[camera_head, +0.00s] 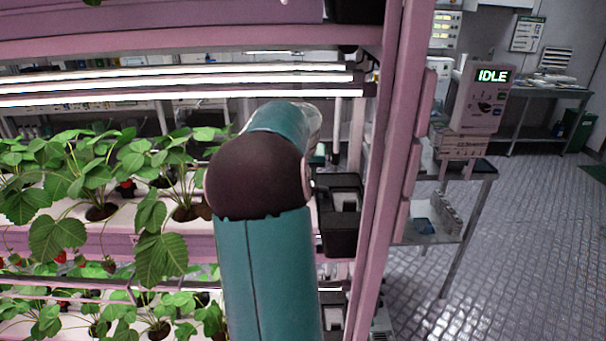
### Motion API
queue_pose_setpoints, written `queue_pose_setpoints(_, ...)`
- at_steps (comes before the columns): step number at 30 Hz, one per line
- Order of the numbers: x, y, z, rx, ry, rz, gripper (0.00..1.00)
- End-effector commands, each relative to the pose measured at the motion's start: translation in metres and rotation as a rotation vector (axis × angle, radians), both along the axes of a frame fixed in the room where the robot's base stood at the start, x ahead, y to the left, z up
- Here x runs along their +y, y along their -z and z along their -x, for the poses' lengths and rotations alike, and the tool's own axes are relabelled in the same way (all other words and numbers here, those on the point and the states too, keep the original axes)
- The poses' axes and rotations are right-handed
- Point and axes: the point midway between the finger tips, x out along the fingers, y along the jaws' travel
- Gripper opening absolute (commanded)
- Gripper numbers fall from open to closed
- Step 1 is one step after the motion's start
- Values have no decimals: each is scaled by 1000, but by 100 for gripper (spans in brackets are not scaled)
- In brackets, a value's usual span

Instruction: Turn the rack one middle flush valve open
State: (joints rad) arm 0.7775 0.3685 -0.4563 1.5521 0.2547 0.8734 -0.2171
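My teal arm rises through the centre of the head view, with a dark round joint in front of the rack. My gripper is hidden behind the arm and cannot be seen. The pink rack (386,150) has an upright post just right of my arm. A black box (338,225) is mounted at the end of the middle shelf (185,248), beside my arm and left of the post. I cannot make out a flush valve; that end of the shelf is partly covered by my arm.
Strawberry plants (75,170) fill the middle shelf, with more plants (155,310) below. Light tubes (180,85) run above them. A control box reading IDLE (480,97) stands right of the rack by a small table (470,170). The tiled floor (530,240) is open at right.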

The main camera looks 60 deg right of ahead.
Motion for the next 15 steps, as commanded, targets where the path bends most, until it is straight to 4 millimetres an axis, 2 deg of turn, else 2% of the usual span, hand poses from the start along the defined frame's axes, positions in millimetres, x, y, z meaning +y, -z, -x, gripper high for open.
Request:
queue_pose_setpoints(7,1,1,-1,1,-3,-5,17)
queue_pose_setpoints(8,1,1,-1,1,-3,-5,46)
queue_pose_setpoints(10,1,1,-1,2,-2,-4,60)
queue_pose_setpoints(15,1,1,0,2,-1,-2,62)
